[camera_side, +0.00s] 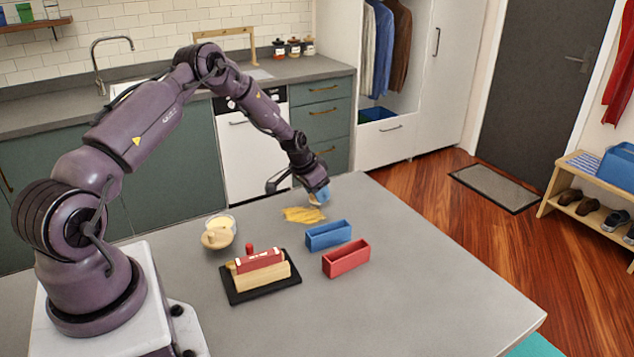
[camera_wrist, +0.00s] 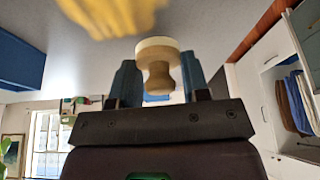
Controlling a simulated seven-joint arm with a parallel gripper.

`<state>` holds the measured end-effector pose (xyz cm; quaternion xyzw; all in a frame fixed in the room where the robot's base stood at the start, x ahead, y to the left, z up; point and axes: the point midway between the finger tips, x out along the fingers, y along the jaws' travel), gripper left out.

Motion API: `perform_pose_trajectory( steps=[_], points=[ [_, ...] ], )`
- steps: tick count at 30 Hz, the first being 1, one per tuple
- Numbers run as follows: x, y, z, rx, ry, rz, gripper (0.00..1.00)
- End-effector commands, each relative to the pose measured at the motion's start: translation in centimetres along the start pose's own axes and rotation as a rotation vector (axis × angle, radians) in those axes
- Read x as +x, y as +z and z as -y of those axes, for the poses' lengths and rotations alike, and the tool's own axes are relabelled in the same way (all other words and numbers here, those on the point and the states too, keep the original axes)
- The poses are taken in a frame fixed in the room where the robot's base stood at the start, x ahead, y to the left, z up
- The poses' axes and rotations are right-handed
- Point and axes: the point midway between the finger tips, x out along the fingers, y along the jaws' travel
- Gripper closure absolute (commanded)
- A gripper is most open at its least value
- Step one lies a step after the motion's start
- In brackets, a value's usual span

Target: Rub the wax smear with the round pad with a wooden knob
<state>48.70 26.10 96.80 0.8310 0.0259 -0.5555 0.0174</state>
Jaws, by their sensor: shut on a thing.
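The round pad with a wooden knob (camera_wrist: 158,68) is between the two blue fingers of my gripper (camera_wrist: 160,82) in the wrist view, with its pale pad face turned away from the palm. My gripper (camera_side: 320,193) is shut on the knob; in the side view the pad is mostly hidden by the fingers. The wax smear (camera_side: 303,215) is a yellow, streaky patch on the grey table, just left of and nearer the camera than my gripper. It also shows blurred at the top of the wrist view (camera_wrist: 105,15). The pad is beside the smear; I cannot tell whether it touches the table.
A blue box (camera_side: 328,236) and a red box (camera_side: 346,259) stand nearer the camera than the smear. A black tray (camera_side: 262,294) bears a red-topped wooden block. The table's right side is clear.

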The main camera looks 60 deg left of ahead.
Motion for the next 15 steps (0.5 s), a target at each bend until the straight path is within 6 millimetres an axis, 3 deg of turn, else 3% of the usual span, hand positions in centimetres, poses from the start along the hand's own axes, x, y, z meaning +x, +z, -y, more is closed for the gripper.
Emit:
perform_pose_trajectory(
  steps=[4, 5, 15],
  points=[
    [1.9, 1.0, 0.0, -0.002, 0.001, 0.002, 0.76],
    [1.6, 1.2, 0.1, -0.003, 0.0, 0.001, 0.8],
    [0.4, 4.2, 0.3, -0.002, 0.001, 0.004, 0.8]
  ],
)
